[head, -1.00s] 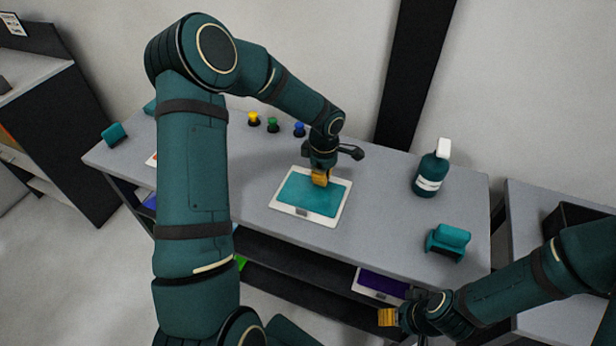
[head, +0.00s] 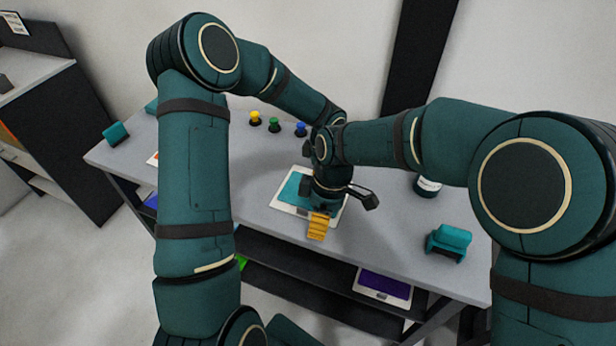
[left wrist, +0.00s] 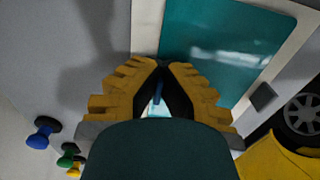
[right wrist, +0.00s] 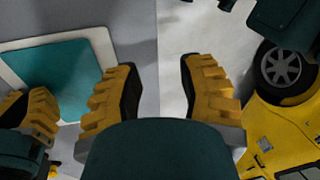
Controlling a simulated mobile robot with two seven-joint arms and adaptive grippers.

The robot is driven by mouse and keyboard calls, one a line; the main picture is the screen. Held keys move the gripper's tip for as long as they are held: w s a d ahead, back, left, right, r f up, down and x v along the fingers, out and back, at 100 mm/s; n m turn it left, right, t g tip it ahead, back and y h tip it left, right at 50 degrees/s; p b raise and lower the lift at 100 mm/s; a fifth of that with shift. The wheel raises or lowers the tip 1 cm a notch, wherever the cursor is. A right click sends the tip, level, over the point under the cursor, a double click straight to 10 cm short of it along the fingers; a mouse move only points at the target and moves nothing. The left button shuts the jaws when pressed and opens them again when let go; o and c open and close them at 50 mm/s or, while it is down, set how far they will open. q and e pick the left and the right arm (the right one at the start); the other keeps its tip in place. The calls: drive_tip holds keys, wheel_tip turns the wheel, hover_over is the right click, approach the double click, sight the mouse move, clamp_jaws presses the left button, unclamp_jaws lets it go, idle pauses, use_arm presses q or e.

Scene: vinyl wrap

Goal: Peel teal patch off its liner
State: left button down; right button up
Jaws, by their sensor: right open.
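The teal patch (head: 291,188) lies on its white liner (head: 283,205) on the grey table, partly hidden by my right arm. A small dark tab (left wrist: 263,96) sits on the liner's rim. In the left wrist view my left gripper (left wrist: 164,66) has its yellow fingertips drawn together at the patch (left wrist: 225,45). I cannot tell whether they pinch any of it. In the head view the right arm hides these fingers. My right gripper (head: 317,237) is open at the liner's front edge. In the right wrist view its empty fingers (right wrist: 157,72) are right of the patch (right wrist: 70,80).
Yellow, green and blue knobs (head: 274,125) stand behind the liner. A bottle (head: 428,188), partly hidden, and a teal holder (head: 448,240) are at the right. A purple patch (head: 385,283) lies on a lower shelf. My two arms are close together above the liner.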

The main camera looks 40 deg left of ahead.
drive_tip(key=m+t+y, duration=0.1)
drive_tip(key=t, duration=0.1)
approach(302, 209)
drive_tip(key=r, duration=0.2)
drive_tip(key=f, duration=0.8)
drive_tip(key=a+f, duration=0.1)
drive_tip(key=f, duration=0.3)
drive_tip(key=shift+s, duration=0.2)
clamp_jaws()
use_arm(q)
drive_tip(key=shift+r, duration=0.7)
use_arm(e)
drive_tip(key=shift+m, duration=0.3)
use_arm(q)
drive_tip(key=shift+r, duration=1.75)
use_arm(e)
drive_tip(key=shift+s+d+f, duration=0.1)
use_arm(q)
drive_tip(key=shift+r, duration=1.7)
